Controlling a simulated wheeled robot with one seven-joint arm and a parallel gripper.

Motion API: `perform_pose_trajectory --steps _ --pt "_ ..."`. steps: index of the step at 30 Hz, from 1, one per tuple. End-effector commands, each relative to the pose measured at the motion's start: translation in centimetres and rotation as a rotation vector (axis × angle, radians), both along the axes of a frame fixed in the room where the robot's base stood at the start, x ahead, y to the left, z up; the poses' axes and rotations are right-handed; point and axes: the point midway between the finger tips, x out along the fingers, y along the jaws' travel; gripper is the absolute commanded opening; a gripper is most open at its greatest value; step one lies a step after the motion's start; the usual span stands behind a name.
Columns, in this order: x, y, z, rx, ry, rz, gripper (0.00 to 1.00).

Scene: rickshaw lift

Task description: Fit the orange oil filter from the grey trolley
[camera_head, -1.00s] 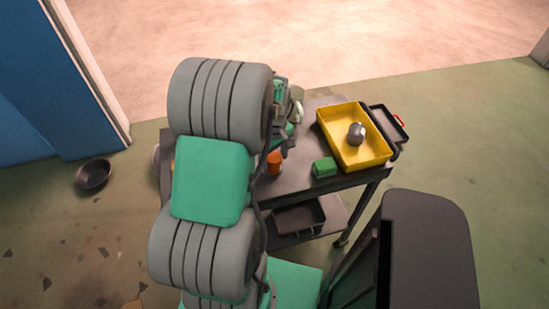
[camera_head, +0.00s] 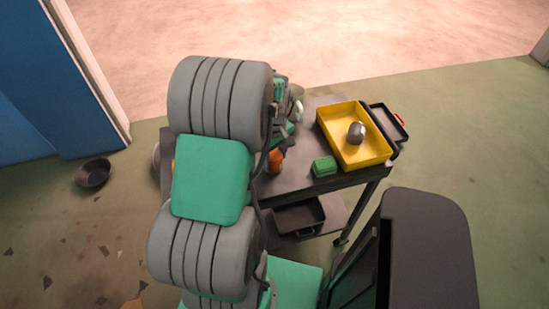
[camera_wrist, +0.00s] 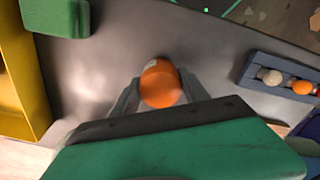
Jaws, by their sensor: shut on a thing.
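The orange oil filter (camera_wrist: 160,84) sits between my gripper's fingers in the wrist view, over the grey trolley top. In the head view the orange filter (camera_head: 276,160) shows beside my arm, partly hidden. My gripper (camera_wrist: 157,92) is shut on it. The grey trolley (camera_head: 290,182) stands behind my arm; much of its left part is hidden. I cannot tell whether the filter touches the trolley top.
A yellow tray (camera_head: 375,157) holding a grey round object (camera_head: 356,132) stands on the trolley's right, beside a green box (camera_head: 324,167). A blue-grey rack (camera_wrist: 262,88) holds several round items. A dark bowl (camera_head: 93,172) lies on the floor at left.

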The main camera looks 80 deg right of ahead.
Motion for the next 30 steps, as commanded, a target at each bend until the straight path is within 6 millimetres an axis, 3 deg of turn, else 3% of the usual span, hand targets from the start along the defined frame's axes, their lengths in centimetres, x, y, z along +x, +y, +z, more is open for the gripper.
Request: perform_pose_trajectory --steps 30 --pt "0.0 -0.1 7.0 -0.002 0.0 0.0 0.04"
